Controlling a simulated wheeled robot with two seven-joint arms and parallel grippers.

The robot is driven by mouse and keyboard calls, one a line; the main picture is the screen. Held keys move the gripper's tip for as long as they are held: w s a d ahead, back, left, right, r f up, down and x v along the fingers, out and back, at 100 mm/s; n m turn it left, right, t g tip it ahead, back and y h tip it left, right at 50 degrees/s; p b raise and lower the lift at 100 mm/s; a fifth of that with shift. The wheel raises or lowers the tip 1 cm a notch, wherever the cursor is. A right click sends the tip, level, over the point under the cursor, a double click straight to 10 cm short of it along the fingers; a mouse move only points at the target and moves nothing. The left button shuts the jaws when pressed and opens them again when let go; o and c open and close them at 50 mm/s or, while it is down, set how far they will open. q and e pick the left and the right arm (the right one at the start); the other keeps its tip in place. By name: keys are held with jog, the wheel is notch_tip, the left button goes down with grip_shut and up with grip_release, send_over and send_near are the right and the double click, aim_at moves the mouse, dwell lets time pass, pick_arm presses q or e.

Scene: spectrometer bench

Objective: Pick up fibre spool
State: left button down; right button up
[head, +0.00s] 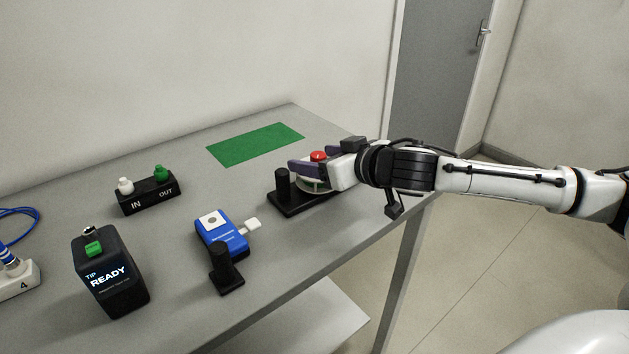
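What looks like the fibre spool (312,188), a pale round disc with some green and a red knob (318,156) above it, is at a black stand (290,205) near the table's right end. My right gripper (318,165) reaches in from the right, low over the table. Its purple-dark fingers lie on either side of the red knob and hide much of the spool. I cannot tell whether they touch or grip it. The spool seems to be still at the stand. My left gripper is not in view.
A green mat (255,145) lies empty at the back of the grey table (205,185). A black IN/OUT block (150,196), a blue device (222,232) with a black post, a dark READY unit (112,275) and a white block (18,283) with blue cable stand to the left.

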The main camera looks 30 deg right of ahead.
jog(key=shift+s+f, duration=0.1)
grip_shut()
